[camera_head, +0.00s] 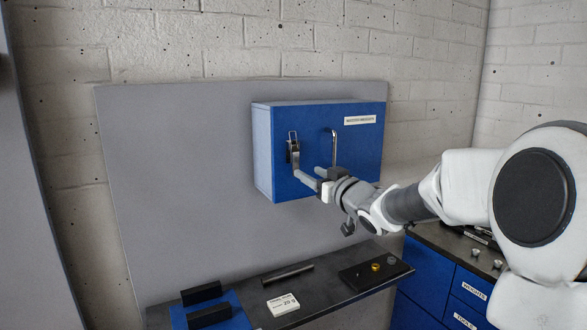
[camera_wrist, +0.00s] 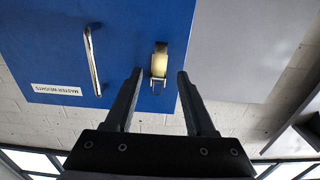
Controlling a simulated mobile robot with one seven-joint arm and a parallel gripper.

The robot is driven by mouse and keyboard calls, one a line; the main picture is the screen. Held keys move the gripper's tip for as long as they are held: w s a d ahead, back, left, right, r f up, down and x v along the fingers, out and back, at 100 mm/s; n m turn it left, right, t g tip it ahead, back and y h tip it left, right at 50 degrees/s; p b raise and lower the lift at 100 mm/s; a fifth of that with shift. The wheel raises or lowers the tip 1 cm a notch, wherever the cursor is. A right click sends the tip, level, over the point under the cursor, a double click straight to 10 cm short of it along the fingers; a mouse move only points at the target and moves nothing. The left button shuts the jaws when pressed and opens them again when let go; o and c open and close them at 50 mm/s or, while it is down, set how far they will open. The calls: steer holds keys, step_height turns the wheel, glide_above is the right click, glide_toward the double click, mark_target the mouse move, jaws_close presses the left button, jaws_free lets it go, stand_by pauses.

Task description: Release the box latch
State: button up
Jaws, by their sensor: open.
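The blue box (camera_head: 345,160) is mounted on a grey panel. Its latch (camera_head: 294,152), a metal lever with a wire loop at its top, is on the left part of the box front. The latch also shows in the wrist view (camera_wrist: 159,62), where the picture is turned upside down. My gripper (camera_head: 308,172) is open in front of the box, close to the latch and slightly below it in the head view. In the wrist view, the fingertips of my gripper (camera_wrist: 159,73) stand apart on either side of the latch. I cannot tell whether either finger touches it.
A bar handle (camera_head: 334,145) stands out from the box front, right of the latch. Below is a dark shelf (camera_head: 235,291) with black blocks (camera_head: 205,303) on a blue mat, a white scale (camera_head: 283,305) and a dark tray (camera_head: 365,281). Blue drawers (camera_head: 430,278) stand at right.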

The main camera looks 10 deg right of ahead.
mark_target(296, 165)
steer(key=x, duration=0.6)
steer(key=shift+w+a, duration=0.1)
steer(key=shift+w, duration=0.3)
steer(key=shift+c, duration=0.2)
jaws_close()
stand_by(0.9)
